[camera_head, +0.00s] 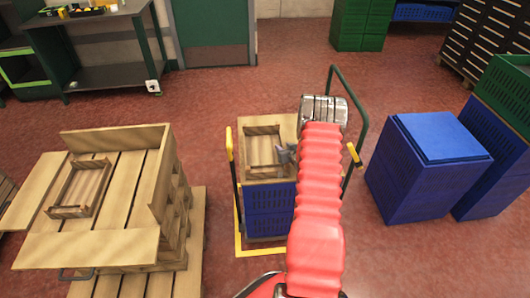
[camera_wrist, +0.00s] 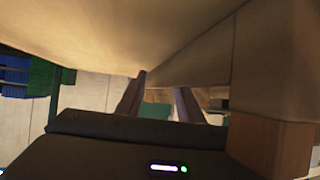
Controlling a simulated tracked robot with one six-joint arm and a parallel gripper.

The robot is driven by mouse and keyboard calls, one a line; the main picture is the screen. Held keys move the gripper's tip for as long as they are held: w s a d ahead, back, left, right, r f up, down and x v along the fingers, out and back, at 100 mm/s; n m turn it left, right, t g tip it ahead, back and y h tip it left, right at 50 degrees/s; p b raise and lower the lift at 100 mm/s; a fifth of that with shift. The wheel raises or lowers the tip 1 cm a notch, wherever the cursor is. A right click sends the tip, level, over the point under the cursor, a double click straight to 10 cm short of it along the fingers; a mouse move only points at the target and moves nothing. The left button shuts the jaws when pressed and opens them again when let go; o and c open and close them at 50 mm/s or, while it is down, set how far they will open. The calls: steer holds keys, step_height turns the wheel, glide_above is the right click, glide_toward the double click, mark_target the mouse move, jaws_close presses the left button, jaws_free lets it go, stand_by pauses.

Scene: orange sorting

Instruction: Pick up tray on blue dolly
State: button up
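A small wooden tray (camera_head: 262,131) with raised ends lies on the wooden top of a blue crate stack (camera_head: 270,199), which stands on a dolly with yellow and green uprights. My gripper (camera_head: 284,154) is at the tray's right side, partly hidden by my red-sleeved arm. In the wrist view my gripper's two dark fingers (camera_wrist: 160,88) stand apart with a gap between them. Their tips are close to a large wooden surface (camera_wrist: 120,35) that fills the top; I cannot tell whether they touch it. A wooden block (camera_wrist: 270,145) is close on the right.
A wooden pallet stack (camera_head: 120,215) at left holds another small wooden tray (camera_head: 82,188). Blue crates (camera_head: 425,165) stand at right, with a green crate (camera_head: 505,95) beyond. A dark workbench (camera_head: 105,70) is at the back left. Red floor is free behind the dolly.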

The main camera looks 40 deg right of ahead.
steer(key=shift+c, duration=0.6)
jaws_close()
